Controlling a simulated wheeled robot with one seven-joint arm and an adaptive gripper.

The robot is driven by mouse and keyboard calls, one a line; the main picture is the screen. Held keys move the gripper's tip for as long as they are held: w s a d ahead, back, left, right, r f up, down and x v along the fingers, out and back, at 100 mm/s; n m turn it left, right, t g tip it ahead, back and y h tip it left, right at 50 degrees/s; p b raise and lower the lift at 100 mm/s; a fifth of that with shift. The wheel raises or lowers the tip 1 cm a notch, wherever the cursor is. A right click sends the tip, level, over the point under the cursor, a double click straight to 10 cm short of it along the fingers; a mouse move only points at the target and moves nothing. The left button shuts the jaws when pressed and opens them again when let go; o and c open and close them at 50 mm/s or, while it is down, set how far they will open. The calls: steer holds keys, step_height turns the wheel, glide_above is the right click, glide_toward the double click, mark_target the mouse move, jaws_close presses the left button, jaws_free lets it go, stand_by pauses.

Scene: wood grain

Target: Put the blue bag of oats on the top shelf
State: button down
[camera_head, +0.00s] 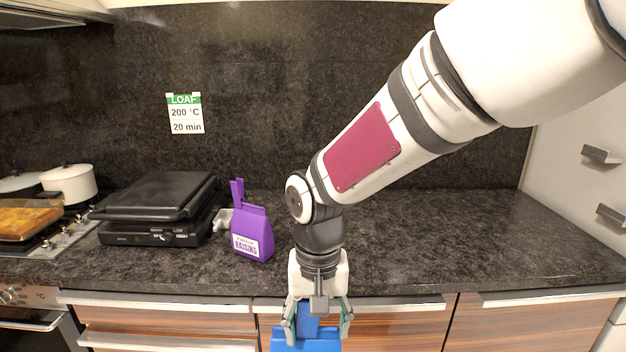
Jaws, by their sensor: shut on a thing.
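A blue bag (306,341) is at the bottom edge of the head view, in front of the counter's front edge. Its lower part is cut off by the frame, and no label on it shows. My gripper (317,322) points down and is shut on the upper part of the blue bag, with a finger on each side. No shelf shows in this view.
A purple raisins bag (252,236) stands on the dark counter (450,235), beside a black grill (155,210). White pots (70,183) and a loaf (25,220) are at the left. A LOAF note (185,113) hangs on the wall. The counter's right part is clear.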

steer(key=w+d+f, duration=0.5)
steer(key=d+f, duration=0.2)
steer(key=d, duration=0.2)
steer(key=w+d+f, duration=0.4)
steer(key=d+f, duration=0.2)
steer(key=d, duration=0.3)
steer(key=shift+w+d+f, duration=0.15)
steer(key=shift+w+f, duration=0.2)
steer(key=shift+w, duration=0.05)
